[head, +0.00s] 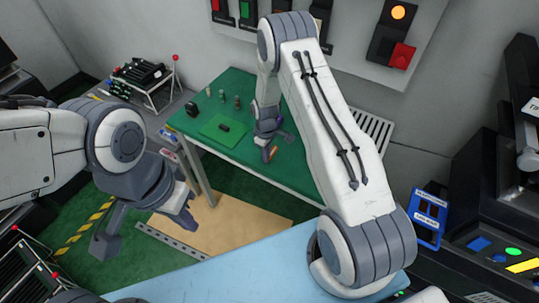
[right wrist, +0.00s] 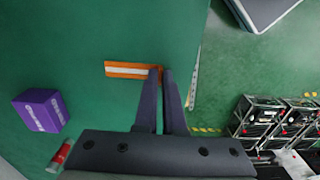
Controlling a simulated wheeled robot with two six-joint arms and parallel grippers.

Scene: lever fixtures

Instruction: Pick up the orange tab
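The orange tab (right wrist: 125,70) has a white stripe and lies over the green table in the right wrist view. In the head view, a small orange piece (head: 272,153) shows by my right gripper (head: 270,142), which is low over the table. In the right wrist view, my right gripper's fingers (right wrist: 162,75) are close together at the tab's right end, with a bit of orange between them. The tab's height above the table is hard to tell. My left gripper (head: 145,222) is open and empty, left of the table over the floor.
A purple box (right wrist: 40,110) and a red item (right wrist: 60,155) are left of the gripper. A green mat (head: 222,127) with a dark piece and several small items stand on the table (head: 205,108). A panel with buttons (head: 398,12) is on the back wall.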

